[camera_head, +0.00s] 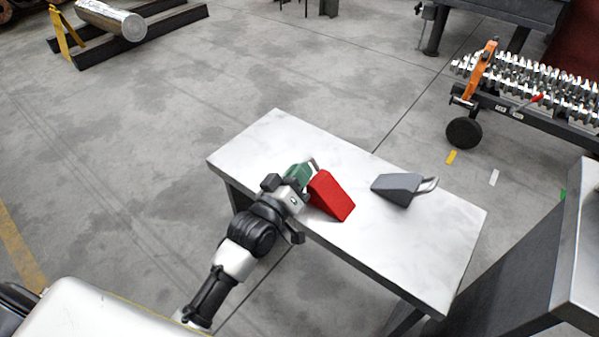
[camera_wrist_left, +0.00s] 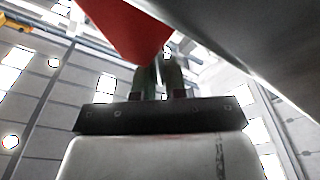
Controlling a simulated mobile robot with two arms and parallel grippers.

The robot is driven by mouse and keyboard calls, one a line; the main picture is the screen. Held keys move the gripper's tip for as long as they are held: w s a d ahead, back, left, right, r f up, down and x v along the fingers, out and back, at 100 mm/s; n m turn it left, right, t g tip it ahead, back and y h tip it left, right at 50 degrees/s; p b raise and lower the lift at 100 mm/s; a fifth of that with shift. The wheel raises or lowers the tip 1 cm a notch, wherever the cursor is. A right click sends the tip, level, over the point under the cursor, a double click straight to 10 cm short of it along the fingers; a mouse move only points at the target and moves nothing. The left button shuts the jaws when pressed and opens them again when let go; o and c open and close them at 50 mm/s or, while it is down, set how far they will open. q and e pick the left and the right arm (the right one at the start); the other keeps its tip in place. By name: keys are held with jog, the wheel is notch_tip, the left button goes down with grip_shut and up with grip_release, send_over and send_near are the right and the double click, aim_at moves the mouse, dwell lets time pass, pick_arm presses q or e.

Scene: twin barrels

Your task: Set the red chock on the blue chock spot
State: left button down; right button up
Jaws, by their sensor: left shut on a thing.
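The red chock (camera_head: 331,195) is a wedge at the front edge of the pale table, left of its middle. My left gripper (camera_head: 303,172), with green fingers, is at the chock's left end and shut on it. A bit of bright metal shows beside the fingers. In the left wrist view the red chock (camera_wrist_left: 125,30) fills the upper left, just beyond the fingers (camera_wrist_left: 160,80). I cannot tell whether the chock touches the tabletop. No blue chock spot is visible. My right gripper is not in view.
A grey chock (camera_head: 397,188) with a metal handle sits on the table (camera_head: 437,255), right of the red one. The table's far left and front right are bare. A grey metal cabinet-like block (camera_head: 520,265) stands close at the right. A wheeled rack (camera_head: 520,95) stands beyond.

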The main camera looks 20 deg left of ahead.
pick_arm(q)
jog(key=c, duration=1.2)
grip_release()
jog(key=shift+f, duration=0.1)
jog(key=shift+o, duration=0.2)
jog(key=shift+s, duration=0.15)
jog(key=r+p+v, duration=0.1)
jog(key=p+v, duration=0.1)
jog(key=v, duration=1)
jog(key=s+f+m+g+y, duration=0.1)
jog(key=s+f+m+g, duration=0.3)
jog(key=f+g, duration=0.3)
jog(key=shift+d+g+y, duration=0.3)
jog(key=shift+o, duration=0.4)
jog(key=s+a+f+m+g+y, duration=0.2)
jog(key=s+a+f+g+y, duration=0.1)
jog(key=s+g, duration=0.4)
jog(key=s, duration=0.3)
jog(key=shift+s, duration=0.25)
